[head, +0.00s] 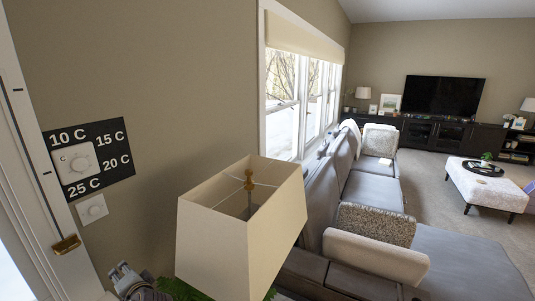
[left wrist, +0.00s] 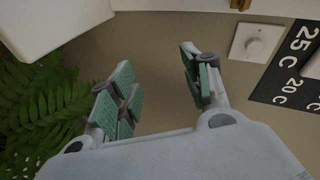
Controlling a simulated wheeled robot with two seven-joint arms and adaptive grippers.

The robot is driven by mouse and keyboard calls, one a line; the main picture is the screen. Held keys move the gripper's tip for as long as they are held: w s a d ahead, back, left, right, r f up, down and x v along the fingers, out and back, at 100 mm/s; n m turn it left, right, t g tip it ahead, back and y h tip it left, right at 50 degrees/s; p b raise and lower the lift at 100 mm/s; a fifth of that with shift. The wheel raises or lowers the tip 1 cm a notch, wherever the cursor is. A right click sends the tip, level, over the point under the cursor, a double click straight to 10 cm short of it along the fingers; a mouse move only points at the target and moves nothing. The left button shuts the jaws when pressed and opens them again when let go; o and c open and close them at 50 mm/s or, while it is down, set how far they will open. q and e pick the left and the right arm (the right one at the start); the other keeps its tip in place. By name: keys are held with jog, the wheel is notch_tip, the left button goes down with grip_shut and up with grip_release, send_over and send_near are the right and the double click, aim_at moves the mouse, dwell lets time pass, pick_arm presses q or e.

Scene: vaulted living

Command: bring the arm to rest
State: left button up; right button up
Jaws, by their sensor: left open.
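My left gripper (head: 128,275) shows at the bottom left of the head view, low beside the wall and left of the lampshade. In the left wrist view its two fingers with green pads (left wrist: 160,88) stand apart, open, with nothing between them. Beyond them is bare wall. My right gripper is in neither view.
A cream lampshade (head: 235,235) stands close on the right of my left gripper, with a green fern (left wrist: 40,110) below. A thermostat dial (head: 77,162) on a black temperature plate (head: 118,178) and a smaller knob (head: 92,208) are on the wall. A grey sofa (head: 375,190) stands beyond.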

pick_arm(q)
jog(key=s+d+f+n+g+h, duration=0.1)
jog(key=s+d+f+g+h, duration=0.2)
jog(key=s+d+f+h, duration=0.5)
jog(key=s+d+f+n+g+h, duration=0.25)
jog(key=s+d+f, duration=0.35)
jog(key=s+d, duration=0.55)
jog(key=s+f+m+g, duration=0.1)
jog(key=s+f, duration=0.1)
jog(key=f, duration=1.5)
jog(key=s+f, duration=0.2)
jog(key=f, duration=1.4)
jog(key=s+a+f, duration=0.2)
jog(key=s+f, duration=0.7)
jog(key=s, duration=0.2)
jog(key=s+a+f+g, duration=0.1)
jog(key=s+a+f, duration=0.1)
jog(key=s+f, duration=0.8)
jog(key=shift+s+a, duration=0.3)
jog(key=shift+s, duration=0.1)
